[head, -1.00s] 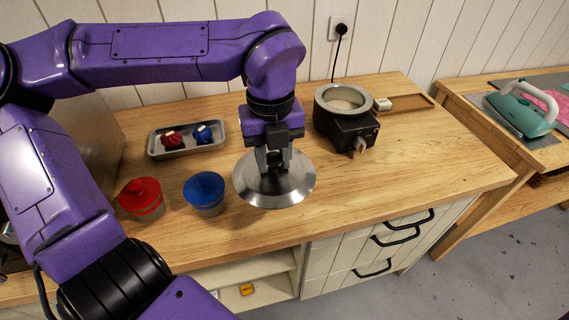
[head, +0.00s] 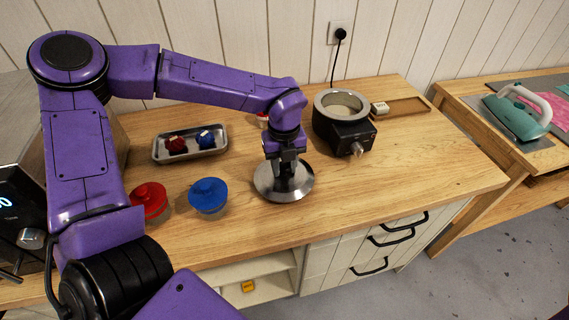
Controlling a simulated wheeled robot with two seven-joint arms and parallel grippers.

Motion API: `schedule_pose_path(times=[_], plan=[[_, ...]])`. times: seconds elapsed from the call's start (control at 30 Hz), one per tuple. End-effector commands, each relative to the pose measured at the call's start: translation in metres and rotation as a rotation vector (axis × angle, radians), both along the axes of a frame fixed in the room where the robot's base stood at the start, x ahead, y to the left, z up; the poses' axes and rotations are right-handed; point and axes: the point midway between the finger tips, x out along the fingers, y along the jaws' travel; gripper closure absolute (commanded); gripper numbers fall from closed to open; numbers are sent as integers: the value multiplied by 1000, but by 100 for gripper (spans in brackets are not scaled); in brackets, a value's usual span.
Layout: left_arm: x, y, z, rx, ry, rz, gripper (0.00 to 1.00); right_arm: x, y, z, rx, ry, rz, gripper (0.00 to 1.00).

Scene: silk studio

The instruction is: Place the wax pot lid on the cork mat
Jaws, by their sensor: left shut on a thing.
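The wax pot lid (head: 268,188) is a round silver metal disc below my left gripper (head: 287,176). The gripper points down and is shut on the lid's handle, which its fingers mostly hide. The lid looks level and low, at or just above the wooden worktop; I cannot tell whether it touches. I see no cork mat; the lid may cover it. The wax pot (head: 343,128), black with a metal rim, stands open to the right behind the lid, with pale wax inside. My right gripper is not in view.
A blue-lidded tub (head: 208,194) and a red-lidded tub (head: 149,199) stand left of the lid. A metal tray (head: 190,153) holds a red and a blue item. The worktop (head: 400,175) right of the lid is clear.

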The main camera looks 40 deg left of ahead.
Motion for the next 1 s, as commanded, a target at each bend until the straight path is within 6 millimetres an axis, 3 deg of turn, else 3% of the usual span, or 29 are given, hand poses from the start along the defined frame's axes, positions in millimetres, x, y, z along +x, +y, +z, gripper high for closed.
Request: schedule_pose_path(times=[0.1,0.13,0.2,0.4,0.53,0.8,1.0], plan=[[0,0,-4,-1,-1,0,99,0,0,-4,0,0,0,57],[0,0,-3,0,0,0,56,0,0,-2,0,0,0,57],[0,0,-3,0,0,0,40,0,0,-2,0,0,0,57],[0,0,-2,0,0,0,40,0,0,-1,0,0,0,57],[1,0,10,0,-4,1,40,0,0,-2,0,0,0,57],[2,0,78,0,-6,2,40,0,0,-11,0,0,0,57],[1,0,113,0,-3,1,40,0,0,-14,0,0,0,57]])
